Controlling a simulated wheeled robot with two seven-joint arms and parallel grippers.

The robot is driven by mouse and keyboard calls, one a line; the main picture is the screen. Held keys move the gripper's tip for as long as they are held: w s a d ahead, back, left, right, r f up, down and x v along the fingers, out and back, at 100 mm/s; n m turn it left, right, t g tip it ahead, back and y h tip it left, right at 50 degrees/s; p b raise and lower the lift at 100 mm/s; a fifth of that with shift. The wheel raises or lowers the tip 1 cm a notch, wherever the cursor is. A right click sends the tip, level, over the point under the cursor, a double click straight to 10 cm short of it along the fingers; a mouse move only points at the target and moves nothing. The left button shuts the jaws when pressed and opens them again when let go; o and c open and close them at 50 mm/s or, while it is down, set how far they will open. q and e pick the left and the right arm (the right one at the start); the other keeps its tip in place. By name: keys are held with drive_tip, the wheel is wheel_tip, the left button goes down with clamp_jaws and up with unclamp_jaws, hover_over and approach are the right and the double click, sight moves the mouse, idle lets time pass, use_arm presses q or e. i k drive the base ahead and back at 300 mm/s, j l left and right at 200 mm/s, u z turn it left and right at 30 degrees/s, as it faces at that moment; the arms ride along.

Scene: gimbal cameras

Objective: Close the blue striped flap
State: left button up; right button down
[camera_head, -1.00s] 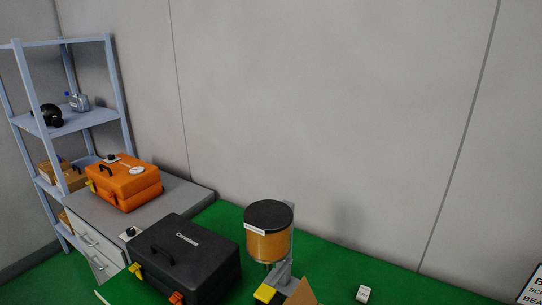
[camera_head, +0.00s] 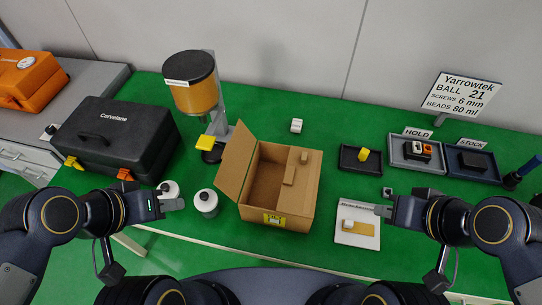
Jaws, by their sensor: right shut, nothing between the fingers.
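An open cardboard box (camera_head: 262,190) stands on the green table in the middle of the head view. Its left flap (camera_head: 236,160) is raised and leans outward; a cardboard strip (camera_head: 293,169) shows at its right inner side. A yellow label (camera_head: 274,219) is on the front. I see no blue stripes on any flap from here. My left gripper (camera_head: 174,205) is left of the box, close to two white bottles, and its finger gap cannot be made out. My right gripper (camera_head: 383,210) is shut and empty, to the right of the box, above a white card.
The white card (camera_head: 357,237), a black tray (camera_head: 361,158), the HOLD tray (camera_head: 416,165) and STOCK tray (camera_head: 470,176) lie to the right.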

sight(237, 154)
drive_tip(key=j+z, duration=0.5)
drive_tip(key=k+j+z, duration=0.1)
drive_tip(key=j+z, duration=0.15)
drive_tip(key=z, duration=0.2)
drive_tip(key=k+j+z, duration=0.15)
drive_tip(key=j+z, duration=0.2)
drive_tip(key=z, duration=0.15)
drive_tip(key=k+j+z, duration=0.4)
drive_tip(key=k+j, duration=0.9)
drive_tip(key=l+u, duration=0.35)
drive_tip(key=l, duration=0.25)
drive_tip(key=l+u, duration=0.3)
drive_tip(key=l, duration=0.25)
drive_tip(key=k+l+u, duration=0.15)
drive_tip(key=l+u, duration=0.2)
drive_tip(key=l, duration=0.2)
